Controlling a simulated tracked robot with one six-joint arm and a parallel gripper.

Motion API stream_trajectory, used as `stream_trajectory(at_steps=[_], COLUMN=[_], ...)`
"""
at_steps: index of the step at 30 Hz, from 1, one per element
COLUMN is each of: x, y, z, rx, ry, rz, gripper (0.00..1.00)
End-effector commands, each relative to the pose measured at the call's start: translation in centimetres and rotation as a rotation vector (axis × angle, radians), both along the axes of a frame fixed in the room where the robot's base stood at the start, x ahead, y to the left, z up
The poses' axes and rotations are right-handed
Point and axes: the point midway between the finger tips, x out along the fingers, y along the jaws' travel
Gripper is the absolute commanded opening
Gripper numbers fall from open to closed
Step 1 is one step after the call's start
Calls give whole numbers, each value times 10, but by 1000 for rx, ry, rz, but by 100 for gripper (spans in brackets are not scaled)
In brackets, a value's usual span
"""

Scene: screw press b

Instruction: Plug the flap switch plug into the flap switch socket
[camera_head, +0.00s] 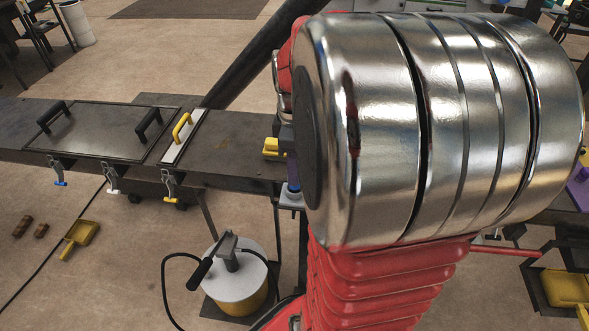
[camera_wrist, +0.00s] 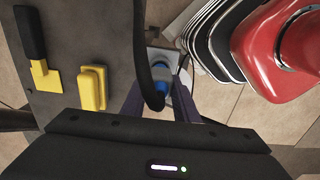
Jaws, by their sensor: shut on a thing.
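The flap switch plug (camera_wrist: 160,85) is blue with a black cable, which crosses in front of it in the wrist view. My gripper (camera_wrist: 160,98) is shut on the plug, with a purple finger on each side. A light grey box, apparently the flap switch socket (camera_wrist: 178,100), lies behind the plug and fingers. In the head view the blue plug (camera_head: 293,189) shows low, just above the grey socket box (camera_head: 291,201) at the table's edge. My arm hides most of the gripper there. I cannot tell whether the plug is inserted.
The dark table (camera_head: 230,150) carries a yellow block (camera_head: 273,148), also in the wrist view (camera_wrist: 93,88) beside a black-handled yellow tool (camera_wrist: 40,65). A yellow-and-white canister (camera_head: 238,274) with a black hose stands on the floor in front.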

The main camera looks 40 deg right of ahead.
Motion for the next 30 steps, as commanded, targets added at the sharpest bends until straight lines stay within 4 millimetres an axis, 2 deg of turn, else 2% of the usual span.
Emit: stream_trajectory(at_steps=[16, 30], x=[0, 0], y=[0, 0], z=[4, 26], rx=[0, 0], ry=[0, 0], rz=[0, 0], gripper=[0, 0])
